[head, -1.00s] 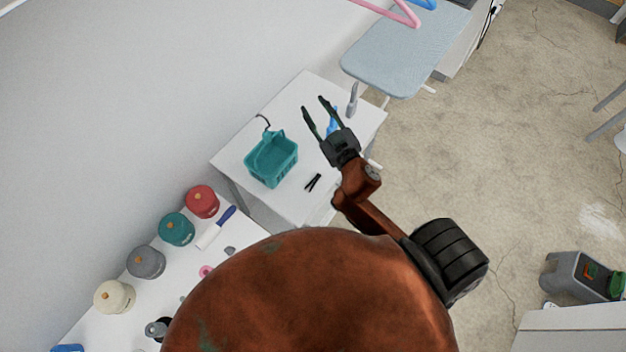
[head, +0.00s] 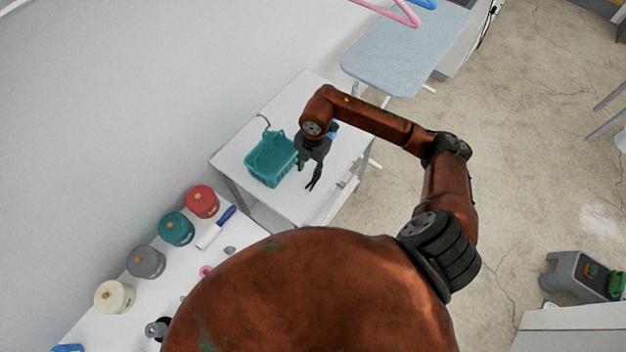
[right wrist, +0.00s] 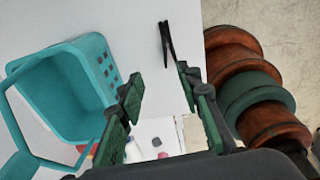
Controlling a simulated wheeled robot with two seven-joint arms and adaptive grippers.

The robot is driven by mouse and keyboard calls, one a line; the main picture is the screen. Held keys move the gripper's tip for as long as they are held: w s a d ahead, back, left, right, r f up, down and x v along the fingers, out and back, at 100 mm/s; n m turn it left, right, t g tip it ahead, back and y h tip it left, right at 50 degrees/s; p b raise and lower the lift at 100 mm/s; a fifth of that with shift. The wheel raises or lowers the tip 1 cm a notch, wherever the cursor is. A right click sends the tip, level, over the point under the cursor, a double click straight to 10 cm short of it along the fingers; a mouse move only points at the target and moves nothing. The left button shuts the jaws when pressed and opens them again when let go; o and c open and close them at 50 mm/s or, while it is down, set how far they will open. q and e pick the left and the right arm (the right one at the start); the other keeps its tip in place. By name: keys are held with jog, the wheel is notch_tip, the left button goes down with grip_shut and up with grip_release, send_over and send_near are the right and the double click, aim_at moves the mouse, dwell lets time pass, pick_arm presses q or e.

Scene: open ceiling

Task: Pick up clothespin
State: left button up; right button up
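The clothespin (head: 314,184) is small and black and lies on the white table, right of the teal basket. In the right wrist view the clothespin (right wrist: 166,44) lies just beyond my fingertips, nearer the right finger. My right gripper (head: 309,166) points down over the table beside the basket. In the right wrist view my right gripper (right wrist: 160,76) is open, with a clear gap between its green finger pads and nothing held. In the head view the fingertips and the clothespin partly run together. My left gripper is not in view.
The teal basket (head: 270,160) stands close left of my right gripper; it also shows in the right wrist view (right wrist: 85,90). The white table (head: 240,141) is mostly bare. A nearer table holds several canisters, such as a red one (head: 202,201). An ironing board (head: 395,55) stands behind.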

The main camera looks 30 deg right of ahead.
aim_at(312, 181)
jog(key=d, duration=0.1)
jog(key=d+f+h, duration=0.1)
jog(key=shift+d+f+m, duration=0.3)
jog(key=shift+d, duration=0.1)
jog(key=shift+d+f, duration=0.2)
jog(key=shift+f, duration=2.85)
jog(key=shift+c, duration=0.7)
jog(key=c, duration=0.7)
